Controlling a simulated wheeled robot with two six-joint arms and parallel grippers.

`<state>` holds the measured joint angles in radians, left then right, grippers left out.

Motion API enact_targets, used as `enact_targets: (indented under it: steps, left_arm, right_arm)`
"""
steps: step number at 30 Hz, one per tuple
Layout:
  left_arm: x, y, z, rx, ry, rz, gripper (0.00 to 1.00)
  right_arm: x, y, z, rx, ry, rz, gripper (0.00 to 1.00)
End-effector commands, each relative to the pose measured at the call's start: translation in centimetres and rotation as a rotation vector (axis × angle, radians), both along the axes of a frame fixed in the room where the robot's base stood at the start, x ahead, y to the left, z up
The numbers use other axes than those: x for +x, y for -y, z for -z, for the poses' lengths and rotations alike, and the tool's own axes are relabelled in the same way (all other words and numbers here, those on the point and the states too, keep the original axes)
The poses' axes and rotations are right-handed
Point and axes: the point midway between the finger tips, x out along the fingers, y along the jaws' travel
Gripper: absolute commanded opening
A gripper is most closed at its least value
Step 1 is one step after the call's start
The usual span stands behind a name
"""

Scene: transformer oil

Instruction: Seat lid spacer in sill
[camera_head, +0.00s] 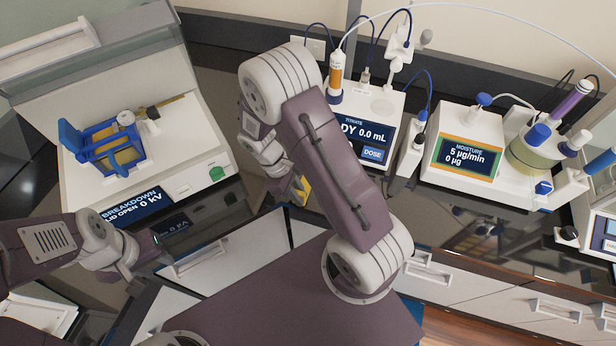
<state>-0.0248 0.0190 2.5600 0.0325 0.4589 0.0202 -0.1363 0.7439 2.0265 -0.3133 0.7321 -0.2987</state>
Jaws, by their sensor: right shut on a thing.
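The breakdown tester (200,160) stands at the left with its lid (100,55) raised; its display reads lid open, 0 kV. A blue frame-like cell (92,150) sits in its top opening. My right gripper (299,191) is right of the tester, pointing down and partly hidden by my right arm. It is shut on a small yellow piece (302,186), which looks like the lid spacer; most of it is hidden. The piece is apart from the tester. I cannot make out the sill clearly. My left gripper (148,246) is low in front of the tester; its finger opening is unclear.
A titrator (372,122) with a dose screen stands right of my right arm. A moisture meter (465,158) with a flask (535,150) is further right. Cables and a tube arch above them. Drawers (480,295) run below the dark, glossy bench edge.

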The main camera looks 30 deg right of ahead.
Motion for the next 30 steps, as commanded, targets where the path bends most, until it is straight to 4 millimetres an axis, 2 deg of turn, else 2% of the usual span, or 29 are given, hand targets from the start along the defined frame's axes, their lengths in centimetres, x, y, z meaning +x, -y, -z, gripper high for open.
enact_targets:
  steps: [12, 30]
  left_arm:
    - [0.0, 0.0, -4.0, 0.000, 0.000, 0.000, 0.36]
    - [0.0, 0.0, -3.9, 0.000, 0.000, 0.000, 0.36]
  right_arm:
    - [0.0, 0.0, -4.1, 0.000, 0.001, 0.000, 0.00]
    - [0.0, 0.0, -4.0, 0.000, 0.001, 0.000, 0.00]
